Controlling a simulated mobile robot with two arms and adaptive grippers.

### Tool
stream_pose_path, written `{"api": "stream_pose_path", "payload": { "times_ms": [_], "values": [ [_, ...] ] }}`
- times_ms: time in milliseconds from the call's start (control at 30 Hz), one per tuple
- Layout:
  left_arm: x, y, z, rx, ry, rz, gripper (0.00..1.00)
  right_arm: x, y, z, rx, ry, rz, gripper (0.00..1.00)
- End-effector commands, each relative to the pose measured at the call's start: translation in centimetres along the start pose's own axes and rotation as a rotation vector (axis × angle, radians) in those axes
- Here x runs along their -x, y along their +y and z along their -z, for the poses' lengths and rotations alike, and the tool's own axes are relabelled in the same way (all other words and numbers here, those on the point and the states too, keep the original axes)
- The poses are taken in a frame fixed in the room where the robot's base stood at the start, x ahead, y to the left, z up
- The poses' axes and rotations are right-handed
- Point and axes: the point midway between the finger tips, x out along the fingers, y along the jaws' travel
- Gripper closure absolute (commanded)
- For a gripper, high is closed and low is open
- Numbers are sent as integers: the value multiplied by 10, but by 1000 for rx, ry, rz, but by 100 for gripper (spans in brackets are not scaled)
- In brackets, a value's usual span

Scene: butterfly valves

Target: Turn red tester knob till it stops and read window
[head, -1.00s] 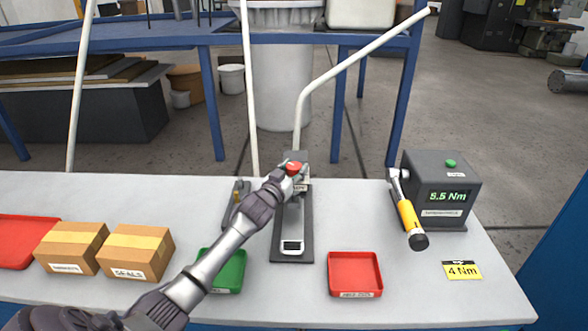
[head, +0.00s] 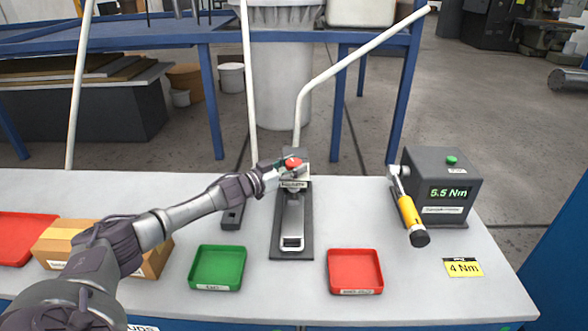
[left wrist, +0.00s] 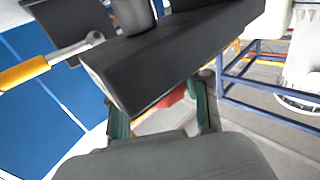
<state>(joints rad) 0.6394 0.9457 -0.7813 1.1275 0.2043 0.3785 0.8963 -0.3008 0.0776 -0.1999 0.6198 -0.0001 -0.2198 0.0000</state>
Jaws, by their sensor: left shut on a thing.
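The red knob (head: 293,163) sits on top of the dark upright tester (head: 279,225) at the back middle of the bench. My left gripper (head: 287,168) reaches it from the left and is shut on it. In the left wrist view the gripper's fingertips (left wrist: 165,113) stand either side of the red knob (left wrist: 174,97), mostly hidden behind a dark block. A small pale-framed window (head: 292,243) shows at the tester's front foot; I cannot read it. My right gripper is not in view.
A green tray (head: 217,268) and a red tray (head: 355,272) lie in front. At right stand a box reading 5.5 Nm (head: 440,185), a yellow-handled wrench (head: 410,213) and a 4 Nm card (head: 463,267). A bent white pipe (head: 340,67) rises behind the tester.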

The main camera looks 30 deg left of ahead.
Motion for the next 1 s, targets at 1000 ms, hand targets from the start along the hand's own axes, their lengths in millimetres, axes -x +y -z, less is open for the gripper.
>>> {"api": "stream_pose_path", "payload": {
  "times_ms": [1000],
  "values": [
    [-1, 0, 2, 1, 4, -381, 87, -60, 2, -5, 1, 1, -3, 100]
  ]
}}
